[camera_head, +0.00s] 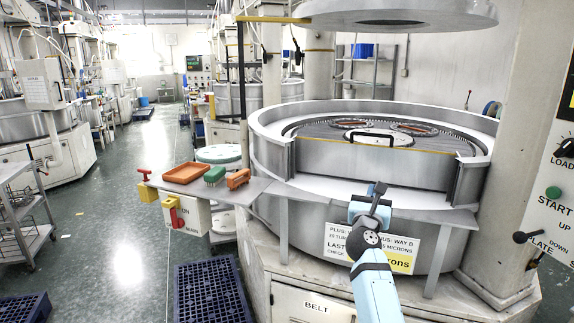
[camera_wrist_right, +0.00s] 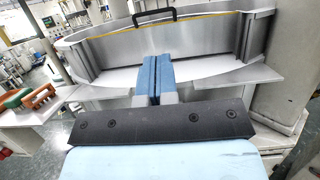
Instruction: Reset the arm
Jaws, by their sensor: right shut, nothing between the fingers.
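My right arm comes in from the bottom of the head view, light blue with a dark wrist. Its gripper (camera_head: 379,188) is raised in front of the large round lapping machine (camera_head: 345,208), near its front ledge. In the right wrist view the two blue fingers of the gripper (camera_wrist_right: 153,72) lie side by side, shut with nothing between them. The machine's pale inner shelf shows behind them. I cannot tell how far the fingertips are from the machine. My left gripper is not in view.
A grey side shelf (camera_head: 211,191) holds an orange tray (camera_head: 184,173), a green brush (camera_head: 214,174) and an orange object (camera_head: 238,179). A black handle (camera_head: 372,136) stands on the machine's plate. A control panel (camera_head: 556,190) is at right.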

